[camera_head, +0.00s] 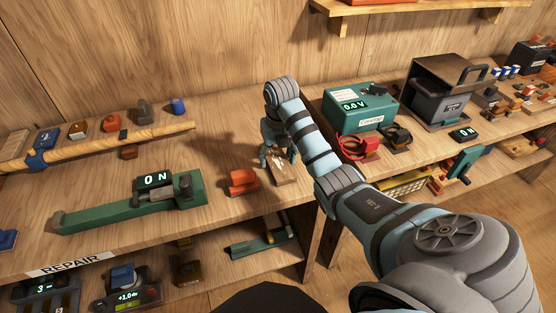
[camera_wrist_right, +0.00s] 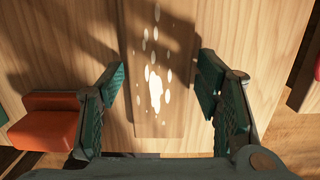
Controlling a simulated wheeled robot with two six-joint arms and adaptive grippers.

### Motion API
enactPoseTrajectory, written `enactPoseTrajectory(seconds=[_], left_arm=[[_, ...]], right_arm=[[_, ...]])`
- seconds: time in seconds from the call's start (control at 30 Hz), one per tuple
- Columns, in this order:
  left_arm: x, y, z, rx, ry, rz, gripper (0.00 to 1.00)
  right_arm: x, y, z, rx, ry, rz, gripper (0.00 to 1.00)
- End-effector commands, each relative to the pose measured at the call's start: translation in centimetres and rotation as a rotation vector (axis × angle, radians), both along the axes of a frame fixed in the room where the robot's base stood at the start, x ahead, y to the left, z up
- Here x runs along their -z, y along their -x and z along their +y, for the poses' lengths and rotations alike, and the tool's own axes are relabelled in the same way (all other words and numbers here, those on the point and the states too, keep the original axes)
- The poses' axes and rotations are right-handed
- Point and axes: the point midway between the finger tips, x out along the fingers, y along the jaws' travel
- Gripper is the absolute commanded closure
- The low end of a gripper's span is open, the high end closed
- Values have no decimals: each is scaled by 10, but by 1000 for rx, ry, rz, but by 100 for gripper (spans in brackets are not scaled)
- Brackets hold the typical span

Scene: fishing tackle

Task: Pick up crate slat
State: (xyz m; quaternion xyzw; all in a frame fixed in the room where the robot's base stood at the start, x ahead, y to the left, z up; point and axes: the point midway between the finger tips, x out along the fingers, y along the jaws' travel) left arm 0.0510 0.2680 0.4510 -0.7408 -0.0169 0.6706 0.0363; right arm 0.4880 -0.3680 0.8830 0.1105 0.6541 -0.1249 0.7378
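The crate slat (camera_wrist_right: 145,115), a flat brown wooden strip with white spots, lies on the wooden bench top between the fingers in the right wrist view. In the head view, its near part (camera_head: 284,176) shows below my right gripper (camera_head: 277,158). The right gripper (camera_wrist_right: 164,88) is open, with one green-padded finger on each side of the slat and a gap on both sides. I cannot tell how high the fingertips are above the bench. My left gripper is not in view.
An orange block (camera_head: 243,181) sits close left of the right gripper. A green tool with a "0 N" display (camera_head: 130,206) lies further left. A green meter box (camera_head: 360,106) stands to the right. Bare bench lies behind the gripper.

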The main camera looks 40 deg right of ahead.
Motion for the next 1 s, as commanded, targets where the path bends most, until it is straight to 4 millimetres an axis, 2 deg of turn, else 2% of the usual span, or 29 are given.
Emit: enactPoseTrajectory(seconds=[0.03,0.2,0.53,0.67,0.73,0.87,1.0], left_arm=[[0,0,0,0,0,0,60],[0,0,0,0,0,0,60],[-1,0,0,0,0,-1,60],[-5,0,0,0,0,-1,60],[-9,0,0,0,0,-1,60],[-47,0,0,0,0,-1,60],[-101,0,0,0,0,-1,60]], right_arm=[[0,0,0,0,0,0,56],[0,0,0,0,0,0,82],[-4,0,0,0,0,-1,82],[-18,-1,0,1,1,-3,82],[-31,-1,-1,1,1,-4,82],[-69,-1,-1,1,0,-2,82],[-123,-1,-1,1,0,-2,82]])
